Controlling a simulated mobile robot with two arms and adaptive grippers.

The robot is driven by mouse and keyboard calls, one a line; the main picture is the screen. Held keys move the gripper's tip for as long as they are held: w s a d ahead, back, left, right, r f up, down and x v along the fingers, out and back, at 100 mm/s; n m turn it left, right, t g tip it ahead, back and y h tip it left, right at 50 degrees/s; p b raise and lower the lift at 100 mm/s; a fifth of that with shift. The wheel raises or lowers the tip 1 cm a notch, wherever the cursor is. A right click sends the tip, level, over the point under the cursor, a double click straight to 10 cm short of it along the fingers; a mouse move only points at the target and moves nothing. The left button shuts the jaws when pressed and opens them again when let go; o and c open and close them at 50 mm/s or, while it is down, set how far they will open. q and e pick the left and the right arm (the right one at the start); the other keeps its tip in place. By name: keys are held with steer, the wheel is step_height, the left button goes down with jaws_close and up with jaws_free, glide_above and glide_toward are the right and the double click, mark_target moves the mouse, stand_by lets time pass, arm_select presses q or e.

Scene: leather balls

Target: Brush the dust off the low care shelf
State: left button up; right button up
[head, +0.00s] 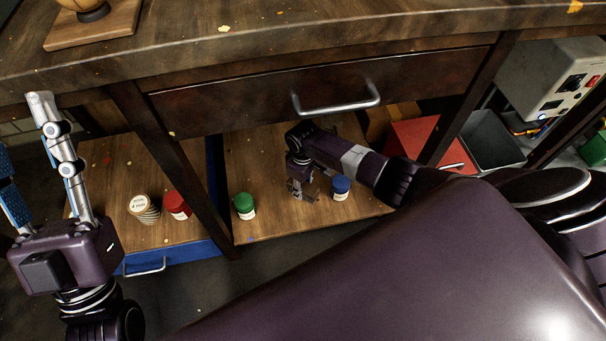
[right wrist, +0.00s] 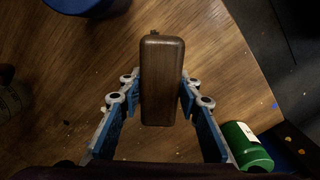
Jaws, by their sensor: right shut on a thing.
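The low care shelf (head: 270,150) is a wooden board under the bench drawer. Small pale specks lie on it in the right wrist view (right wrist: 215,75). My right gripper (head: 303,190) is low over the shelf, between a green jar (head: 244,206) and a blue jar (head: 340,187). In the right wrist view it is shut on a brown wooden block (right wrist: 162,80), seemingly the brush's back or handle. Any bristles are hidden beneath it, and contact with the shelf cannot be told. My left gripper (head: 22,125) is raised at the left, open and empty.
A red jar (head: 177,205) and a cream tub (head: 143,208) stand left of the slanting bench leg. The drawer with a metal handle (head: 338,100) overhangs the shelf. A red box (head: 425,145) and a dark tray (head: 490,140) are at the right.

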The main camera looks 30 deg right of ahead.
steer(key=shift+r, duration=0.25)
steer(key=shift+r+p, duration=0.45)
steer(key=shift+p, duration=0.2)
arm_select(q)
steer(key=w+f+g+y+p, duration=0.25)
steer(key=w+f+g, duration=0.55)
steer(key=f, duration=0.5)
arm_select(e)
steer(key=shift+r+b, duration=0.45)
steer(key=shift+r, duration=0.45)
steer(key=shift+r+p, duration=0.75)
steer(key=shift+p, duration=0.2)
arm_select(q)
step_height(320, 180, down, 10)
steer(key=s+a+g+y, duration=0.1)
steer(key=s+g+y, duration=0.1)
steer(key=g, duration=0.3)
steer(key=shift+a, duration=0.15)
steer(key=shift+f, duration=0.2)
